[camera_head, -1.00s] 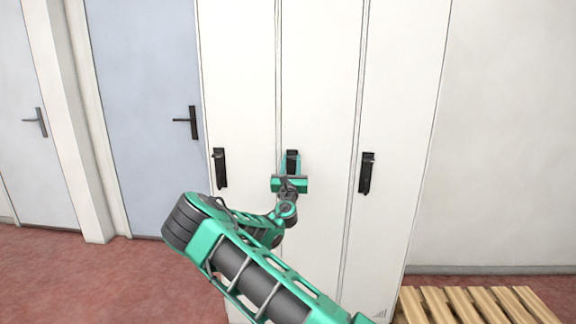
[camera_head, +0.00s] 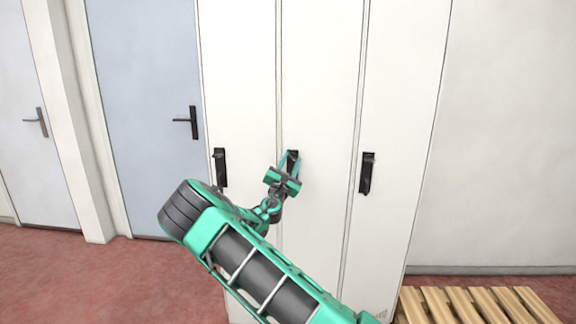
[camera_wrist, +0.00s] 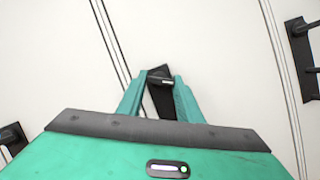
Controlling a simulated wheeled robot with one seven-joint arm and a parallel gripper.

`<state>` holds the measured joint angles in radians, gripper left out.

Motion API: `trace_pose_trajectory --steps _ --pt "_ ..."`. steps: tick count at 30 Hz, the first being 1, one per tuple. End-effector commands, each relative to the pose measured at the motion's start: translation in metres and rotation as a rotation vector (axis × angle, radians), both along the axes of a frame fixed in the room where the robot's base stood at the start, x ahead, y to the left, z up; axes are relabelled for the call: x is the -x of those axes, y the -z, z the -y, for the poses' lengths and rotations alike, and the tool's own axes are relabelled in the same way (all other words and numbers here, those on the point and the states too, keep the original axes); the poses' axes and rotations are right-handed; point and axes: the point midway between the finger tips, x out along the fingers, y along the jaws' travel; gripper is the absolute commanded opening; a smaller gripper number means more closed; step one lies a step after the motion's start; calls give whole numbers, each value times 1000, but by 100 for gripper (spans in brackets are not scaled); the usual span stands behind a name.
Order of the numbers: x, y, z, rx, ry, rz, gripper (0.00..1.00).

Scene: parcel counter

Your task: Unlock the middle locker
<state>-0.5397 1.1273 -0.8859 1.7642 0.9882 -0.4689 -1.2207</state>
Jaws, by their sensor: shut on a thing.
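The middle locker (camera_head: 316,100) is a tall white door between two others and looks closed. Its black latch (camera_head: 293,156) is at mid-height near the door's left edge. My gripper (camera_head: 289,160) is at this latch, tilted in the head view. In the wrist view my gripper (camera_wrist: 162,84) has its green fingers on either side of the black latch (camera_wrist: 161,88) and is shut on its knob. The latch plate looks tilted there because the wrist is turned. The fingers hide part of the latch.
The left locker's latch (camera_head: 220,167) and the right locker's latch (camera_head: 367,173) are close on either side. A blue door (camera_head: 150,90) with a black handle stands at left. A wooden slatted pallet (camera_head: 470,305) lies on the floor at right.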

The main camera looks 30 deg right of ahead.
Motion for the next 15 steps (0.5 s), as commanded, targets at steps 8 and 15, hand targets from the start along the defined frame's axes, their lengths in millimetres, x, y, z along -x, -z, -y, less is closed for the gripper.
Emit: trace_pose_trajectory --steps 8,15 --pt "-4 -2 -6 -222 -11 149 10" --pt "-4 -3 -6 -413 -10 276 10"
